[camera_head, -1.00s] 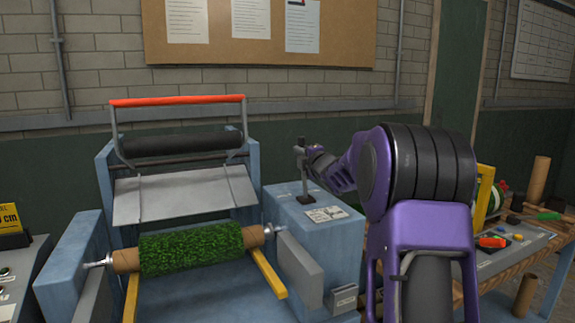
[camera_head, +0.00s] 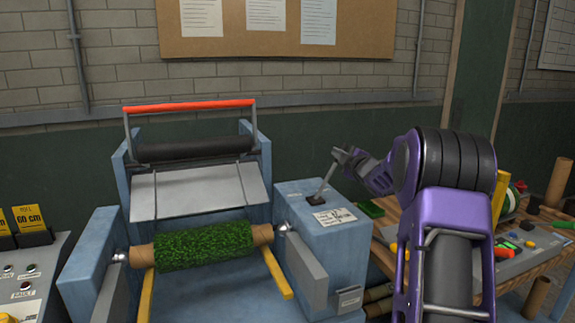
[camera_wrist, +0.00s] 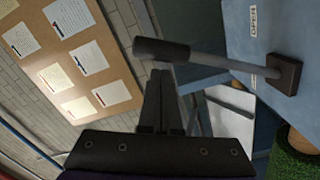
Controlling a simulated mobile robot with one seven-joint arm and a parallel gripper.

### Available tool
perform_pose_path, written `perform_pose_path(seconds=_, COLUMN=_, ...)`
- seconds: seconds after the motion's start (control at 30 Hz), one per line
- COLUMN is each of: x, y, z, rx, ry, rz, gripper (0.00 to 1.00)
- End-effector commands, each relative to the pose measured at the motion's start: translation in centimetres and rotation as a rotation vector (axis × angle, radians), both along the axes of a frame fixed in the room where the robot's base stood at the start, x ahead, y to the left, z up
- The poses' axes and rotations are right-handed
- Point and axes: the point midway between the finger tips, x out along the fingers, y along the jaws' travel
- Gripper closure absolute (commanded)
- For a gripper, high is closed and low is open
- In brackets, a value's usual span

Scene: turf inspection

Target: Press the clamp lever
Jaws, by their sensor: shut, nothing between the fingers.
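The clamp lever (camera_head: 326,180) is a grey rod on a dark base, on top of the blue block at the right of the machine. It leans to the right in the head view. In the wrist view its rod (camera_wrist: 235,66) runs from the base at right to a dark cross handle (camera_wrist: 160,50). My gripper (camera_head: 347,155) is at the lever's top. It also shows in the wrist view (camera_wrist: 161,73), with fingers together and empty, tips right at the handle. I cannot tell whether they touch it. A green turf roll (camera_head: 204,246) lies across the machine between metal end pins.
A raised frame with a red bar (camera_head: 190,105) stands behind the turf roll. A control panel (camera_head: 28,285) is at the left. A wooden bench (camera_head: 392,225) with small tools is at the right. A notice board (camera_head: 350,30) hangs on the wall behind.

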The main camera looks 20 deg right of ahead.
Motion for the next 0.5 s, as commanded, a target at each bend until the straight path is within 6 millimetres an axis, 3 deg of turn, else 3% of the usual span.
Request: perform_pose_path(seconds=0.5, x=0.02, y=-1.12, z=-0.49, rx=-0.002, ry=0.002, rz=-0.002, gripper=1.00)
